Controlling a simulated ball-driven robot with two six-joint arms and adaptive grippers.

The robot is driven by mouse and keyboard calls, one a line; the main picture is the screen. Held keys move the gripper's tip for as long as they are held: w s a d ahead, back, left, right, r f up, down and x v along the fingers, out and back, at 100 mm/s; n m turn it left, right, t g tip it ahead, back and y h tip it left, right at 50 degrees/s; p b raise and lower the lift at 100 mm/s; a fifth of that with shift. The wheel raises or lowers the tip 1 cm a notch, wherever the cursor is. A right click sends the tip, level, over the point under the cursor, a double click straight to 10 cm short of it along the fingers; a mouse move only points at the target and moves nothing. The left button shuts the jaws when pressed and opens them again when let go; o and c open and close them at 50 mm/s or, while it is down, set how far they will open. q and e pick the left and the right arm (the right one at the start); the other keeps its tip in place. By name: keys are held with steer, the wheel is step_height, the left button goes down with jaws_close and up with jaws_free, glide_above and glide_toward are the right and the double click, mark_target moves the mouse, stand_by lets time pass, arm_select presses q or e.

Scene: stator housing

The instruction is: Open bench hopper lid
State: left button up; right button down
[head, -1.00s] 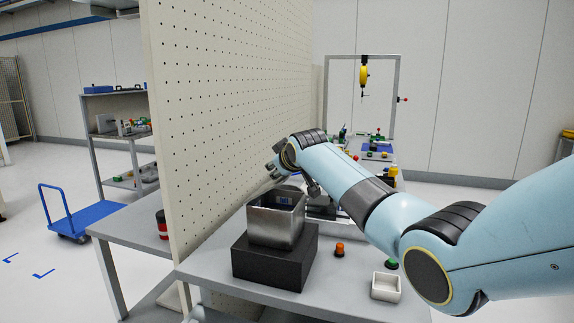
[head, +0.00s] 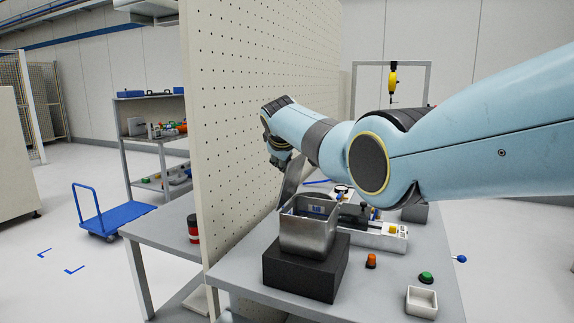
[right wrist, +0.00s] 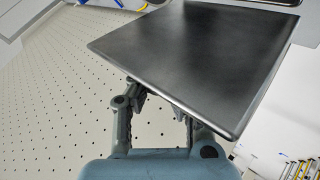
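The bench hopper (head: 306,238) is an open-topped grey metal bin on a black block. Its lid (head: 291,181) is a flat metal plate standing steeply raised at the bin's back left, beside the pegboard. In the right wrist view the lid (right wrist: 195,50) fills the upper middle as a dark plate. My right gripper (head: 278,152) is at the raised lid, its fingers partly hidden. In the right wrist view its two fingers (right wrist: 163,112) are spread apart, with their tips partly behind the lid's edge; contact is unclear. My left gripper is not in view.
A tall pegboard (head: 240,140) stands close to the left of the hopper. On the bench are an orange button (head: 371,261), a green button (head: 426,277) and a small white tray (head: 422,302).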

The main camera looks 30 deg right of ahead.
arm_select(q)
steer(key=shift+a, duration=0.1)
arm_select(e)
steer(key=shift+w+a, duration=0.15)
steer(key=shift+a, duration=0.3)
steer(key=c, duration=1.9)
jaws_free()
steer(key=o, duration=0.4)
steer(key=shift+a+r, duration=0.15)
steer(key=shift+a, duration=0.2)
steer(key=o, duration=0.4)
steer(key=shift+s, duration=0.25)
steer(key=shift+c, duration=0.2)
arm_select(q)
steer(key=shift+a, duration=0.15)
arm_select(e)
steer(key=v, duration=1.1)
steer(key=shift+s+r, duration=0.2)
steer(key=shift+s, duration=0.15)
steer(key=shift+d, duration=0.15)
